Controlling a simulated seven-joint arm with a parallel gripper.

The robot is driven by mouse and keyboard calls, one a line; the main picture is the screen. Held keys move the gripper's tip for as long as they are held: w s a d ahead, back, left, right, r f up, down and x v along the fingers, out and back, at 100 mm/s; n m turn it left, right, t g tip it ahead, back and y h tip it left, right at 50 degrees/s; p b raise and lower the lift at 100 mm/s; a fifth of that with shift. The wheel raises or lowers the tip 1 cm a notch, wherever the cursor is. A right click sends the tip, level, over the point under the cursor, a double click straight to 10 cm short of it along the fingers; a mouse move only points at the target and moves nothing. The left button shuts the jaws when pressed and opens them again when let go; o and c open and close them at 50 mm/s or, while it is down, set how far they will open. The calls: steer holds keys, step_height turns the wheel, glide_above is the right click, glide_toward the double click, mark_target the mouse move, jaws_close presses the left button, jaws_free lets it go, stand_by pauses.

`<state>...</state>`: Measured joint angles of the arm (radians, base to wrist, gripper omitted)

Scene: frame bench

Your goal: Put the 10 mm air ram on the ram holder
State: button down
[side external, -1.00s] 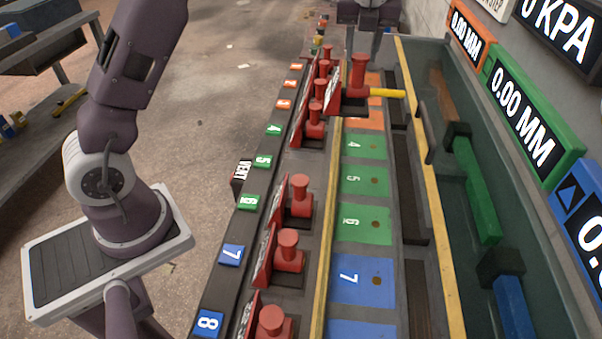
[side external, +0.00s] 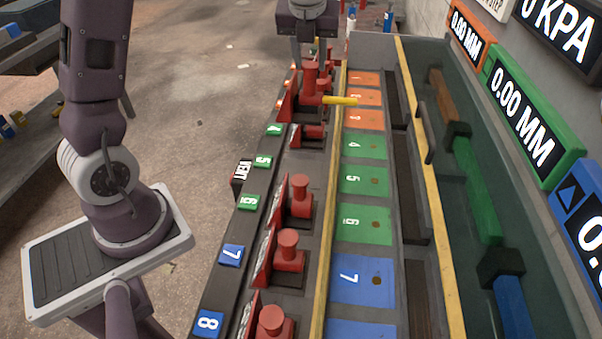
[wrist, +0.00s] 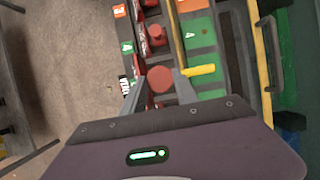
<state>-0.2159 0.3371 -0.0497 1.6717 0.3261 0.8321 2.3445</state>
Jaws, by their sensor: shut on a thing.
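My gripper (side external: 310,48) is shut on a red ram (side external: 310,83) with a yellow rod (side external: 340,100) pointing right. In the wrist view its round red top (wrist: 160,79) sits between my two fingers (wrist: 160,76), and the yellow rod (wrist: 199,70) sticks out to the right. The held ram is upright over the dark rack (side external: 283,205), in its far part near the green 4 tag (side external: 274,129). It partly hides the red ram below it in the picture. I cannot tell whether it touches the rack. The exact ram holder cannot be made out.
Several red rams, one of them here (side external: 289,250), stand along the rack beside red plates. A yellow rail (side external: 332,200) separates them from numbered orange, green and blue pads (side external: 364,180). A trough and gauge displays (side external: 522,120) line the right side.

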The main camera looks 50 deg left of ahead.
mark_target(307, 119)
step_height(307, 119, down, 20)
steer(key=shift+r, duration=0.2)
stand_by(0.4)
steer(key=shift+f, duration=0.1)
steer(key=c, duration=0.9)
jaws_free()
steer(key=shift+c, duration=0.2)
steer(key=v, duration=1.2)
steer(key=s+d+r+n+h, duration=0.1)
steer(key=s+d+r+n, duration=0.2)
steer(key=s+r+n, duration=0.5)
steer(key=s+d+r+n+t+h, duration=0.1)
steer(key=s+d+r+n, duration=0.1)
steer(key=s+n, duration=0.6)
steer(key=s+d+r+n+t+h, duration=0.1)
steer(key=s+d+r+n, duration=0.1)
steer(key=s+d+n, duration=0.3)
steer(key=s+n, duration=0.4)
steer(key=n, duration=0.2)
steer(key=shift+r, duration=0.35)
